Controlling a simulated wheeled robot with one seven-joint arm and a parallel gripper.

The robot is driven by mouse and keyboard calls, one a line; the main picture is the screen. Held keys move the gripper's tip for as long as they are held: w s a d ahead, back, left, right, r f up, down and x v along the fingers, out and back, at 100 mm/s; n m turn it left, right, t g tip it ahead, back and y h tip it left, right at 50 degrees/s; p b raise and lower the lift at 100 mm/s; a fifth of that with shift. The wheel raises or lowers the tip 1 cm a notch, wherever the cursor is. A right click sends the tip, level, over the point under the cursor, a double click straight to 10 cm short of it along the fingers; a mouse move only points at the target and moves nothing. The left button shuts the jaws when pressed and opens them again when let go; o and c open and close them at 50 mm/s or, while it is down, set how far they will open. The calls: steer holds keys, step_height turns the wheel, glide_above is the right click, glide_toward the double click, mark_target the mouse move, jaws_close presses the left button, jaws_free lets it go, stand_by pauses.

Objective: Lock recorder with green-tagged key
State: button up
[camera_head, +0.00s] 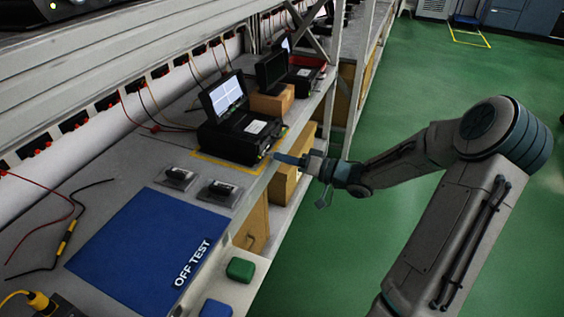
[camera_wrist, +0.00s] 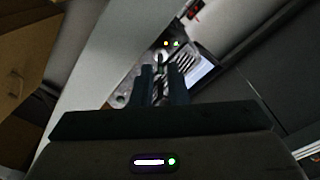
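The recorder (camera_head: 238,136) is a black box with its lit screen (camera_head: 226,94) raised, standing inside a yellow outline on the bench. My gripper (camera_head: 278,157) reaches in from the right, its fingers close to the recorder's front edge. In the wrist view, my gripper's two dark fingers (camera_wrist: 161,72) are a narrow gap apart. A small pale metallic shape shows near their tips, but I cannot tell if it is a held key. I cannot make out a green tag on any key.
A blue OFF TEST mat (camera_head: 140,250) lies on the bench, with two small devices (camera_head: 219,193) behind it. A green block (camera_head: 240,269) and a blue block (camera_head: 215,309) sit on a lower ledge. More units stand farther along the bench. The green floor (camera_head: 430,240) is open.

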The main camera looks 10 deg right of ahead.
steer(key=shift+w+a, duration=0.3)
steer(key=shift+a, duration=0.1)
jaws_close()
